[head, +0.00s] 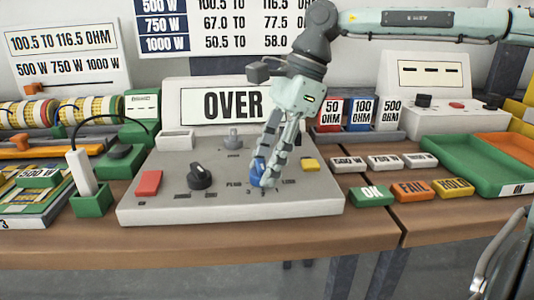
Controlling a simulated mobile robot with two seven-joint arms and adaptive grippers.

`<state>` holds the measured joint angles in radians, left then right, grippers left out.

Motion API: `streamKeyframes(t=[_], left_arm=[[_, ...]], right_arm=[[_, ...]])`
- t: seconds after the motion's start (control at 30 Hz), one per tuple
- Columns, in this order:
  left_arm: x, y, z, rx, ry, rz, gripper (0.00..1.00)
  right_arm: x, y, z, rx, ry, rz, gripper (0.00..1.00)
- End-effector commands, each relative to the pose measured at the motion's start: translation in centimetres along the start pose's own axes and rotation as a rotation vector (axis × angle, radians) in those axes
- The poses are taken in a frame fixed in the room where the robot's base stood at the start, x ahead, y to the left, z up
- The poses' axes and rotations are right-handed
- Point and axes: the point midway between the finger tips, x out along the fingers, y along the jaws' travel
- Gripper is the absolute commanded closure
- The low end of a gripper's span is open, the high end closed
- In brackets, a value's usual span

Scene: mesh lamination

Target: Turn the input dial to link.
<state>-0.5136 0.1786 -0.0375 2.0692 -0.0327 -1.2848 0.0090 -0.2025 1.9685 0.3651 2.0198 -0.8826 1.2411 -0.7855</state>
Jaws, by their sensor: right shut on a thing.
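The input dial is a blue knob (255,170) on the sloped top of the grey test console (150,207). Small lettering stands on both sides of it; the label on its right looks like LINK. My right gripper (264,178) comes down from above and is shut on the blue knob. Its fingers hide much of the knob, so I cannot tell which label it points to. The console's display (230,104) reads OVER. My left gripper is not in view; a grey arm part shows at the lower right edge.
The console also has a black knob (202,177), a red button (148,183), a yellow button (310,165) and a grey knob (233,138). Green OK (371,195), orange FAIL (411,191) and yellow HOLD (454,187) blocks stand to the right. A green tray (465,173) lies beyond them.

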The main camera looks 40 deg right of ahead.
Motion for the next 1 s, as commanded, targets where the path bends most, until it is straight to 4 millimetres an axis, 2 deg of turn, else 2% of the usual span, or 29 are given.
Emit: streamKeyframes(t=[0.2, 0.4, 1.0], left_arm=[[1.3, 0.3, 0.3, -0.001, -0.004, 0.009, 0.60], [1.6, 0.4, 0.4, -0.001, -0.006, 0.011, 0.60], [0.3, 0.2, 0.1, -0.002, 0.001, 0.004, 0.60]], right_arm=[[-0.1, -0.3, 0.1, -0.190, 0.002, 0.080, 0.92], [0.1, -0.5, 0.1, -0.366, 0.002, 0.152, 0.92], [0.2, -0.8, 0.4, -0.889, 0.002, 0.368, 0.92]])
